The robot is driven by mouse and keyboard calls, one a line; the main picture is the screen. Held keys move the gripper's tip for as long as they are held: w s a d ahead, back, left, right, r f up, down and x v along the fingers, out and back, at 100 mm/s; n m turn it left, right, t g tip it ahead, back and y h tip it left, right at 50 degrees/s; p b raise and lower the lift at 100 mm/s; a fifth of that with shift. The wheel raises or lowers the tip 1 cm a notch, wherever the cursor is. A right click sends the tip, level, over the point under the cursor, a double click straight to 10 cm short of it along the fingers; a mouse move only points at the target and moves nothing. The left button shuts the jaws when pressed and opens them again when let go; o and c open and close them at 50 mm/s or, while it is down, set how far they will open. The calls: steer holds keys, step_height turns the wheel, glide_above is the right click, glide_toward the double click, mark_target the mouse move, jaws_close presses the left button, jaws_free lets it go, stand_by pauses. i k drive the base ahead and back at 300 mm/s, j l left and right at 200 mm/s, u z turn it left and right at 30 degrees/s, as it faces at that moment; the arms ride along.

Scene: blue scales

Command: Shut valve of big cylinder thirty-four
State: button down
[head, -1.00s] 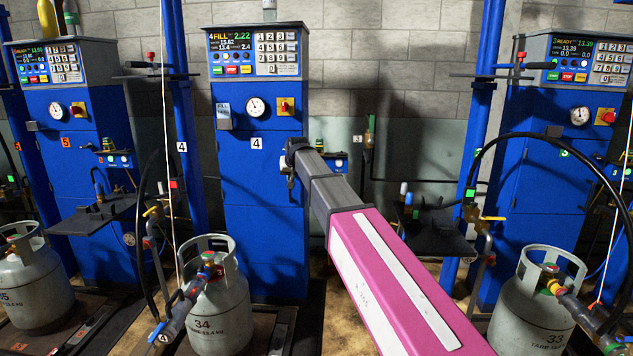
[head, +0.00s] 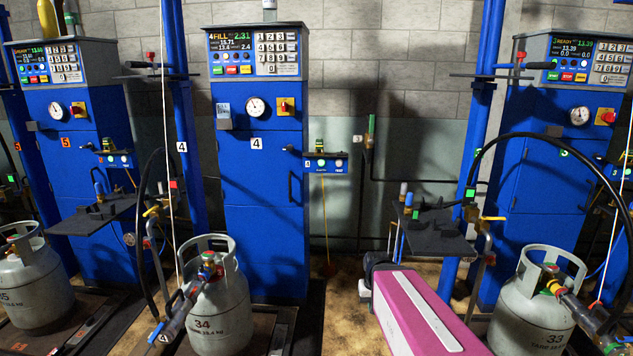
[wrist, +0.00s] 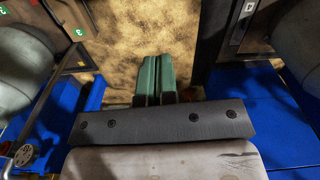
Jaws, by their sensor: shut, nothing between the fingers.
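Big cylinder 34 (head: 222,318) is a grey bottle with a collar, upright on the scale in front of blue station 4. I cannot tell how far the valve is turned. My gripper's green fingers (wrist: 152,78) are shut and empty over bare floor in the wrist view. In the head view my pink arm is right of cylinder 34, apart from it, and the fingers are hidden.
Cylinder 33 (head: 532,320) stands at the right with its own filling head, and another cylinder (head: 34,285) at the left. A black hose (head: 545,135) arches at the right. Station 4's display (head: 231,52) reads FILL.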

mark_target(208, 255)
steer(key=u, duration=1.3)
steer(key=j+z, duration=0.1)
steer(key=j, duration=0.25)
steer(key=i, duration=0.05)
